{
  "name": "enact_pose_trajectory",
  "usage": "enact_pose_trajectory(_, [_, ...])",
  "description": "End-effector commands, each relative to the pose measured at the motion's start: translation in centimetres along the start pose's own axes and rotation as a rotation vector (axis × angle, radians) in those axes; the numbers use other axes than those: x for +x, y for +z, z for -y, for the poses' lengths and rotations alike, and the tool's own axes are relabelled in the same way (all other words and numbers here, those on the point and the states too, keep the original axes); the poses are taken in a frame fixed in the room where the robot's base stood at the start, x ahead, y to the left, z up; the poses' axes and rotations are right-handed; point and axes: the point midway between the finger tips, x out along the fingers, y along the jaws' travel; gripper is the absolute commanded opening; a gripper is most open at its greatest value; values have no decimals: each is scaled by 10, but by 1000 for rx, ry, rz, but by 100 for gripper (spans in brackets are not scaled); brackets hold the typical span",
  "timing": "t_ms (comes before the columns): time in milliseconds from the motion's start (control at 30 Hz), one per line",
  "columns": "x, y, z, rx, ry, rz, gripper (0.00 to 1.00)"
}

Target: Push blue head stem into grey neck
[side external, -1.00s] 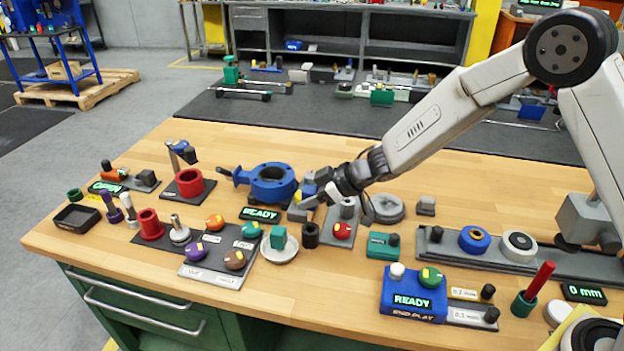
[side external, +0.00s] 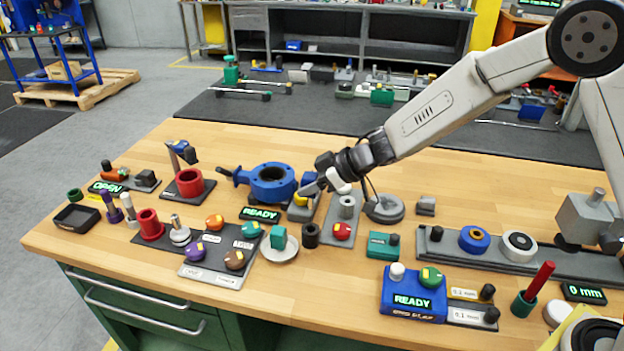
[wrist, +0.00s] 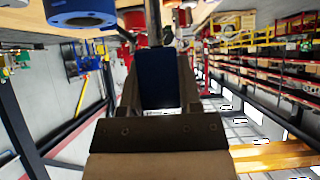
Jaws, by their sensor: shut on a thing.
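My gripper (side external: 312,186) is just right of the blue valve body (side external: 272,184) in the side view. In the wrist view my gripper (wrist: 158,70) is shut on a dark blue block-shaped head (wrist: 157,82), one finger on each side. A blue round body also shows at the upper left of the wrist view (wrist: 82,12).
A grey plate with a grey cylinder (side external: 347,206) and a red knob (side external: 342,231) lies close to the right of the gripper. A round grey disc (side external: 385,208) is beyond it. A READY display (side external: 262,214) sits in front of the valve body.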

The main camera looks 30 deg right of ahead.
Motion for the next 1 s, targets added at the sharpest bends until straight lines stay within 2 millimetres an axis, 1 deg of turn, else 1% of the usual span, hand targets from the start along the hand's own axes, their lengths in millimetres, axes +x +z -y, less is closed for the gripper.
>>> enact_pose_trajectory(167, [-5,0,-12,0,3,-6,0])
enact_pose_trajectory(267, [-12,2,-26,0,5,-10,0])
enact_pose_trajectory(500, [-39,11,-70,-1,6,-15,0])
enact_pose_trajectory(600, [-51,17,-86,-1,5,-11,0])
enact_pose_trajectory(700, [-60,21,-97,-1,4,-6,0])
enact_pose_trajectory(800, [-65,24,-104,-1,2,-3,0])
enact_pose_trajectory(1000, [-67,25,-105,0,0,-1,0])
